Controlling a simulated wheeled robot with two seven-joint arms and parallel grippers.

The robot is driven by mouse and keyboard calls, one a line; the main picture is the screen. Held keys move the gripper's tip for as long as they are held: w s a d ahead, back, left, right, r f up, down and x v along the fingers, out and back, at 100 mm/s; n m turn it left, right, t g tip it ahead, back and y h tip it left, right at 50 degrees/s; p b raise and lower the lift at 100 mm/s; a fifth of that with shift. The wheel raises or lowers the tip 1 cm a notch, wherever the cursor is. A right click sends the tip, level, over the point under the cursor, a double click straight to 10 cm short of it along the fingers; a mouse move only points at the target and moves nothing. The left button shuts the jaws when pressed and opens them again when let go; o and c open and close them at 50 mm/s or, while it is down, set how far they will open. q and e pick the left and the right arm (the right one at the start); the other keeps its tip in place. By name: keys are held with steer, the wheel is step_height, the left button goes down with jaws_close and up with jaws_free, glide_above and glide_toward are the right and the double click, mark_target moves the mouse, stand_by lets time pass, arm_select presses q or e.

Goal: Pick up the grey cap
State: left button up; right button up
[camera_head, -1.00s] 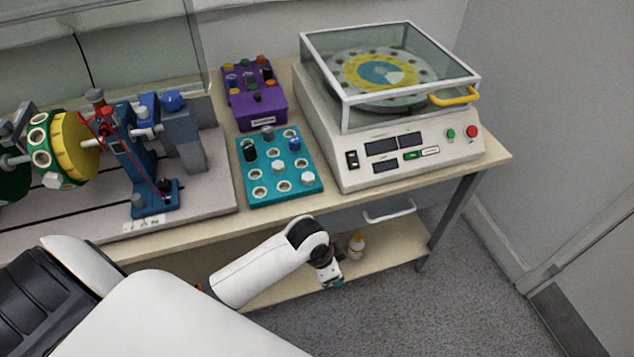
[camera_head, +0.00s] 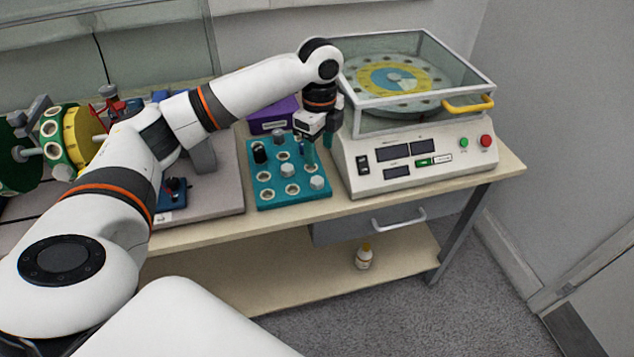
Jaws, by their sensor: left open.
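The teal tray (camera_head: 261,196) lies on the table and holds several caps. A grey cap (camera_head: 278,135) stands in its back row. Two paler, light grey or white caps (camera_head: 287,169) (camera_head: 317,182) stand nearer the front, and a black cap (camera_head: 259,153) stands at the left. My left gripper (camera_head: 318,146) hangs fingers down over the back right part of the tray, right of the grey cap. It is open, and I see nothing between its fingers. It hides the part of the tray where the blue cap stood. My right gripper is out of view.
The white machine (camera_head: 375,180) with a glass cover stands close at the right of the tray. A purple box (camera_head: 271,117) stands behind it, partly covered by my arm. The rotor rig (camera_head: 75,138) is at the left. A small bottle (camera_head: 364,257) stands on the lower shelf.

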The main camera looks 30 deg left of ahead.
mark_target(319, 181)
arm_select(q)
step_height(319, 181, down, 10)
steer(key=shift+r, duration=0.15)
stand_by(0.3)
steer(key=c, duration=1.1)
